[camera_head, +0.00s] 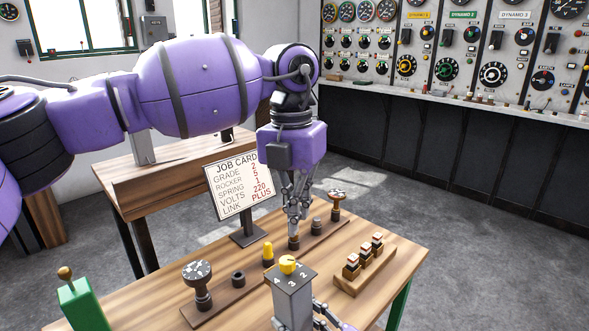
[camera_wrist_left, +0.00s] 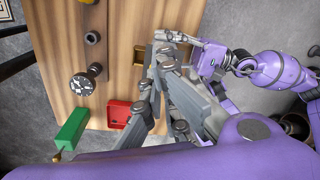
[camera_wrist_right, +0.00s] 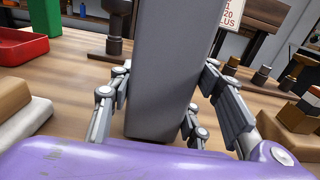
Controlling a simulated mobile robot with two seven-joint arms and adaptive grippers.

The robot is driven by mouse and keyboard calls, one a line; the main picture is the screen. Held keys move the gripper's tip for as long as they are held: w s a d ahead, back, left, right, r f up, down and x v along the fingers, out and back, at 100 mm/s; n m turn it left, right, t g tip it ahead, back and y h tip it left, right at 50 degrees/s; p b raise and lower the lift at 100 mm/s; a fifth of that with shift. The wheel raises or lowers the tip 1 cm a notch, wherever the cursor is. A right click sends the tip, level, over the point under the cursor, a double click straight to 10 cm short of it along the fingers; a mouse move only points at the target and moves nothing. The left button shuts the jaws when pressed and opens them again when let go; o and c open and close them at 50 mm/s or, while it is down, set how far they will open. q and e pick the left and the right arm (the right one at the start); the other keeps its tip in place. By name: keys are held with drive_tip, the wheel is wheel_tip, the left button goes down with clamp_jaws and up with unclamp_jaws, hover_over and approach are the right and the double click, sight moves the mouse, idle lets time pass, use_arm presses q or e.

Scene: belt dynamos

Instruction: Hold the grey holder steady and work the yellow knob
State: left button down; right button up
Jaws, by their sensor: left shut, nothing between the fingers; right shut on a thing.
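The grey holder (camera_head: 293,300) stands upright near the table's front edge, with numbers on its top. The yellow knob (camera_head: 288,264) sits on top of it. My right gripper (camera_wrist_right: 165,85) has its fingers on both sides of the grey holder (camera_wrist_right: 170,45) and is shut on it. In the head view only part of this gripper shows at the bottom. My left gripper (camera_head: 294,231) is shut and empty, pointing down over the dark rack behind the holder, apart from the knob. Its closed fingers also show in the left wrist view (camera_wrist_left: 153,85), where I cannot make out the knob.
A dark rack (camera_head: 222,303) holds a dial, a yellow peg (camera_head: 268,252) and several dark pegs. A wooden block (camera_head: 365,272) with striped parts stands right. A green block (camera_head: 83,304) is left, a red tray (camera_wrist_left: 118,112) nearby. A job card (camera_head: 240,184) stands behind.

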sight(287, 266)
use_arm(q)
drive_tip(key=shift+n, duration=0.8)
drive_tip(key=shift+s+f, duration=0.1)
drive_tip(key=shift+f, duration=3.4)
